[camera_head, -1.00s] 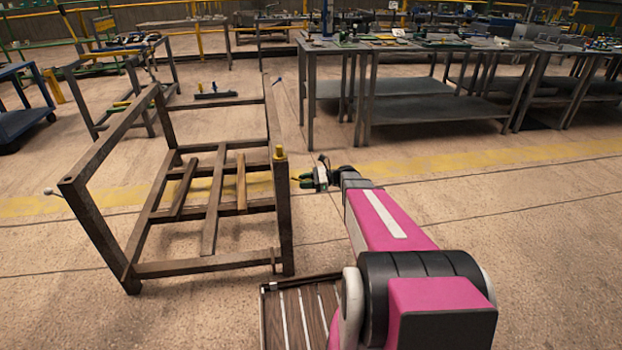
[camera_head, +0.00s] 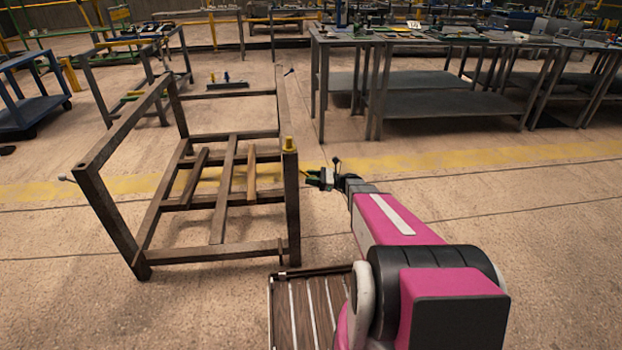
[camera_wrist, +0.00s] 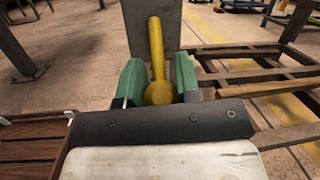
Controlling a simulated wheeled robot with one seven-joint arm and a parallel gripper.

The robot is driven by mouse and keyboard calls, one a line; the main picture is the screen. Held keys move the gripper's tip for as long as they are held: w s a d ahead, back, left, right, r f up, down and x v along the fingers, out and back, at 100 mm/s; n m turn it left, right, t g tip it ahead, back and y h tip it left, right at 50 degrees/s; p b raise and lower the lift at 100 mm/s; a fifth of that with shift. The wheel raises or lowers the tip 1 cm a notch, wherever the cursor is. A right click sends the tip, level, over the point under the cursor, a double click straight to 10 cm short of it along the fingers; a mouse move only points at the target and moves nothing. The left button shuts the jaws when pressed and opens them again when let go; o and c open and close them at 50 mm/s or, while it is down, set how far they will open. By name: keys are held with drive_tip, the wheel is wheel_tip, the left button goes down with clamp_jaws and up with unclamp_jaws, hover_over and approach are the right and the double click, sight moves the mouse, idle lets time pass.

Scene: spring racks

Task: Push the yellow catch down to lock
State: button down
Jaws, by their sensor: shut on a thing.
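The yellow catch (camera_wrist: 156,48) shows in the wrist view as a rod with a rounded knob at its near end. It stands upright in that picture, in front of a grey-brown post. My gripper (camera_wrist: 158,88) has green fingers on either side of the knob and is shut on it. In the head view my gripper (camera_head: 316,180) is just right of the rack's near right post (camera_head: 291,205).
The brown metal rack (camera_head: 107,214) stands open on the floor, with crossbars low down. A slatted wooden platform (camera_head: 312,310) lies in front of it. Workbenches (camera_head: 430,104) stand behind at the right, and a blue cart (camera_head: 28,118) at the far left. Floor on the right is clear.

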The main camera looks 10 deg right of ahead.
drive_tip(key=c, duration=0.9)
unclamp_jaws()
drive_tip(key=shift+d, duration=0.1)
drive_tip(key=v, duration=1)
drive_tip(key=shift+d, duration=0.3)
drive_tip(key=shift+s+a+f, duration=0.1)
drive_tip(key=s+a+n+g+h, duration=0.4)
drive_tip(key=s+a+n+h, duration=0.5)
drive_tip(key=s, duration=0.3)
drive_tip(key=s+d+r+n+t+h, duration=0.2)
drive_tip(key=s+n+h, duration=0.5)
drive_tip(key=h, duration=0.4)
drive_tip(key=shift+s+d+r+n, duration=0.4)
drive_tip(key=shift+d+r+n, duration=0.4)
drive_tip(key=shift+d, duration=0.3)
